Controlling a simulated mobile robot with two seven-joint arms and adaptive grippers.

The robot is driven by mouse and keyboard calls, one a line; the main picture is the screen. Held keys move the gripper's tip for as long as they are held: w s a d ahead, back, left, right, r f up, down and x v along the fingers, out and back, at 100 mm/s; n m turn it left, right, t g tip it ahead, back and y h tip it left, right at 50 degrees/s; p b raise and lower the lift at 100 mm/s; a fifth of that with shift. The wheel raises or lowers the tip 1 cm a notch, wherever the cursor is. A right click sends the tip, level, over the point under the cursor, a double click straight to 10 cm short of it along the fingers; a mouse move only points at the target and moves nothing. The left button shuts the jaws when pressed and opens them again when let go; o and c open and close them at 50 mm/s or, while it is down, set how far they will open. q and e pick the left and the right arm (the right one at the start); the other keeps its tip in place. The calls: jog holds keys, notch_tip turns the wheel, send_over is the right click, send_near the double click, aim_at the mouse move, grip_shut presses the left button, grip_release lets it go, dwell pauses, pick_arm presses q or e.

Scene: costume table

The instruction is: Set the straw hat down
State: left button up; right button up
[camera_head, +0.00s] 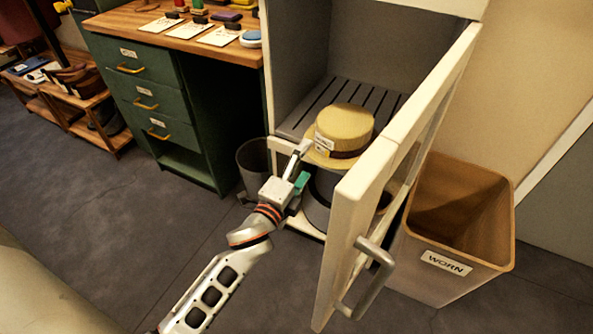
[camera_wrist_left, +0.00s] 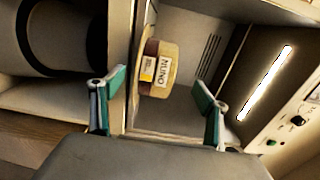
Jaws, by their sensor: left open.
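The straw hat (camera_head: 345,125) is pale yellow with a dark band and sits crown up on the slatted shelf (camera_head: 375,97) inside the open white cabinet, near the shelf's front edge. In the left wrist view the hat (camera_wrist_left: 160,68) shows a tag reading NUNO and a yellow patch. My left gripper (camera_head: 303,165) is at the cabinet opening, just in front of the hat. Its green-padded fingers (camera_wrist_left: 160,108) are wide apart, with nothing between them; the hat lies beyond them. My right gripper is not in view.
The open cabinet door (camera_head: 350,205) with its grey handle stands to the right of my left gripper. A wooden bin (camera_head: 462,215) labelled WORN is beyond it. A dark bin (camera_head: 253,165) and green drawers (camera_head: 150,105) are on the left. The floor (camera_head: 130,210) at left is clear.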

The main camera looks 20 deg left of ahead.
aim_at(334, 147)
pick_arm(q)
jog(key=s, duration=0.3)
jog(key=shift+s, duration=0.25)
jog(key=c, duration=0.6)
jog(key=d+m, duration=0.1)
jog(key=m, duration=0.1)
jog(key=d+m+p, duration=0.1)
jog(key=m, duration=0.2)
jog(key=d+m, duration=0.1)
jog(key=m, duration=0.1)
jog(key=shift+s+d+m+g+h+p, duration=0.3)
jog(key=shift+d, duration=0.05)
grip_shut()
jog(key=w+m, duration=0.2)
jog(key=m, duration=0.1)
jog(key=w+m, duration=0.3)
jog(key=m, duration=0.1)
jog(key=w+d+m, duration=0.1)
jog(key=w+m, duration=0.2)
jog(key=shift+w+f+t+b, duration=0.1)
jog(key=shift+f+t+b, duration=0.1)
jog(key=shift+t+b, duration=0.2)
jog(key=shift+w+d, duration=0.1)
jog(key=shift+w, duration=0.55)
jog(key=shift+w+r, duration=0.2)
jog(key=shift+w, duration=0.05)
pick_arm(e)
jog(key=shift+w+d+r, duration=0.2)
